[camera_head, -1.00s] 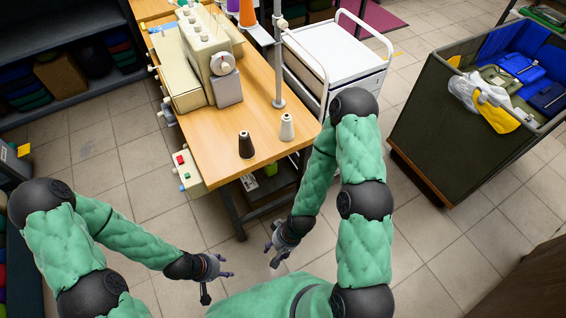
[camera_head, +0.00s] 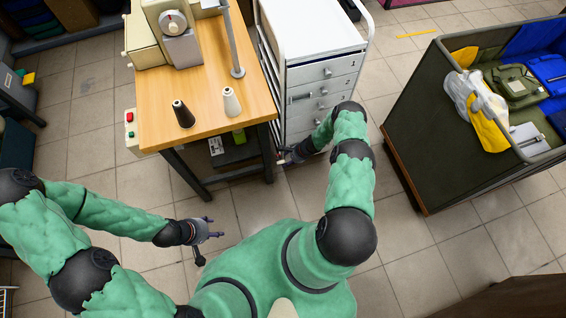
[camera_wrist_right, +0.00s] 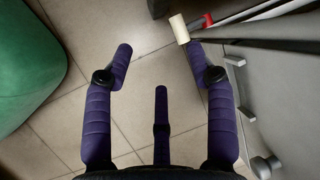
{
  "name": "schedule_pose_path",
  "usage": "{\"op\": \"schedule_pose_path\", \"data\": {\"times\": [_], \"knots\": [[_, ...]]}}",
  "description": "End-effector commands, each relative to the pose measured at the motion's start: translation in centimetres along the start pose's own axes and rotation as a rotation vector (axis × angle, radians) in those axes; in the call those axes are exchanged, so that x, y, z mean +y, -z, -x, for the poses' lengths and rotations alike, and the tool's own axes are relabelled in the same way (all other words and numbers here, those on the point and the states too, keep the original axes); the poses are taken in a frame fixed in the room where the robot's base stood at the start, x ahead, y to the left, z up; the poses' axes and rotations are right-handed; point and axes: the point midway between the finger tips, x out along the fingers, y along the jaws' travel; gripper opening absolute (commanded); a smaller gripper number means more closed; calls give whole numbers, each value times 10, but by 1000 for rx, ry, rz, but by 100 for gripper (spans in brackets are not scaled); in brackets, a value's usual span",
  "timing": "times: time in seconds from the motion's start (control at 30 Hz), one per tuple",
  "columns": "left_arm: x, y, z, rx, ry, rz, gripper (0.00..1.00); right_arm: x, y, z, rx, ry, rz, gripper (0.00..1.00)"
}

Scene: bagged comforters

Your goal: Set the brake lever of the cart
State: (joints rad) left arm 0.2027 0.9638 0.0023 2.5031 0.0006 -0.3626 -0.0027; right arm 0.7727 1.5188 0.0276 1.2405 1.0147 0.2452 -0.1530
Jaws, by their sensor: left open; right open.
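The white cart (camera_head: 322,85) with several drawers stands just right of the sewing table in the head view. My right gripper (camera_head: 284,157) is low by its front left corner, partly hidden by my arm. In the right wrist view the right gripper (camera_wrist_right: 161,55) is open and empty, its purple fingers spread. A rod with a cream tip (camera_wrist_right: 180,29) and a red piece (camera_wrist_right: 207,19) lie just beyond its right finger, apart from it. I cannot tell for sure whether this is the brake lever. My left gripper (camera_head: 209,233) is open and empty over the floor.
The wooden sewing table (camera_head: 205,112) carries a sewing machine, a black cone (camera_head: 183,114) and a white cone (camera_head: 231,102). A dark green bin (camera_head: 425,130) with bagged items stands at the right.

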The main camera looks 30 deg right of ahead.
Motion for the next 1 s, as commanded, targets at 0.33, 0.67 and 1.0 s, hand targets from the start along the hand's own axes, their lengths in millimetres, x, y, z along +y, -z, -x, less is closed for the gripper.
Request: {"op": "schedule_pose_path", "data": {"times": [0.33,0.67,1.0], "knots": [[-3,0,-9,0,0,0,55,-8,27,-19,3,63,-83,56],[-14,1,-40,-1,0,0,55,-10,27,-69,4,61,-81,56],[-23,2,-65,-1,0,0,55,-13,27,-105,5,61,-79,56]]}}
